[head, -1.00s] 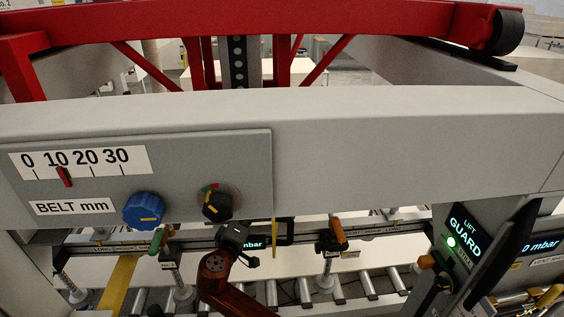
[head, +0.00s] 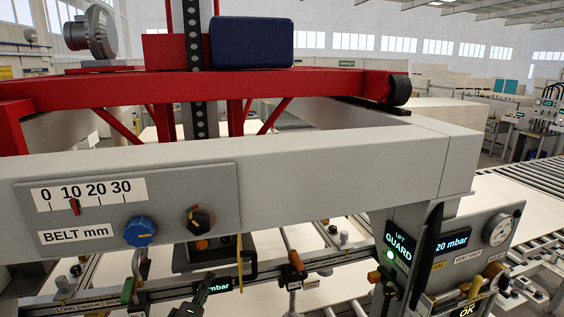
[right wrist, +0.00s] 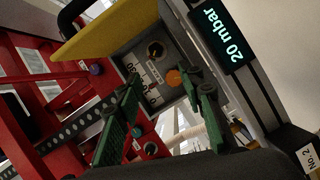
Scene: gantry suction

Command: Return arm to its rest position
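My right gripper (head: 203,285) shows dark and small at the bottom of the head view, below the grey beam and in front of the suction frame's rail. In the right wrist view its two green fingers (right wrist: 162,84) stand apart with nothing held between them. The panel with the scale and knobs shows beyond them. Most of my right arm is out of the head view. My left gripper is in neither view.
The grey gantry beam (head: 330,170) spans the view, with a BELT mm panel (head: 185,217), a blue knob (head: 140,231) and a black knob (head: 200,220). A red frame (head: 300,84) stands behind.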

